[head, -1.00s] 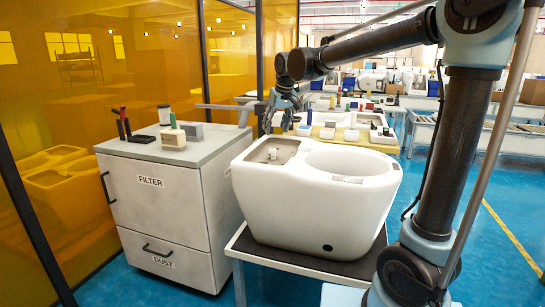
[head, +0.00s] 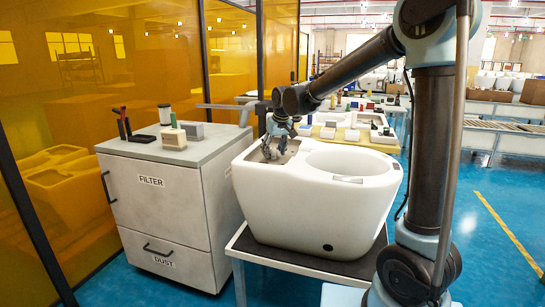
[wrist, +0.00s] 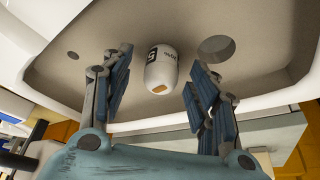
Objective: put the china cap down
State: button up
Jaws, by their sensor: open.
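The china cap (wrist: 160,70) is a small white rounded piece with dark lettering and an orange-brown patch. In the wrist view it is in the grey recess (wrist: 270,45) of the white toilet body, between my two fingers with a gap on each side. I cannot tell whether it touches the recess floor. In the head view my gripper (head: 273,150) points down into the recess at the left of the toilet body (head: 310,205) and hides the cap. The gripper is open.
The toilet body stands on a dark-topped table (head: 300,262). A large hole (wrist: 216,48) and a small hole (wrist: 72,56) are in the recess floor. Other toilet parts are behind.

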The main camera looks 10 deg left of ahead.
jog(key=shift+a+f, duration=0.1)
jog(key=shift+f, duration=0.15)
jog(key=shift+c, duration=0.3)
jog(key=c, duration=1.2)
jog(key=shift+o, duration=0.2)
jog(key=shift+r, duration=0.15)
jog(key=shift+r, duration=0.35)
notch_tip(320, 180, up, 6)
jog(key=shift+s+r, duration=0.1)
jog(key=shift+r, duration=0.05)
jog(key=s+d, duration=0.7)
jog(key=s, duration=0.2)
jog(key=s+d, duration=0.4)
jog(key=shift+s+d, duration=0.2)
jog(key=shift+d, duration=0.15)
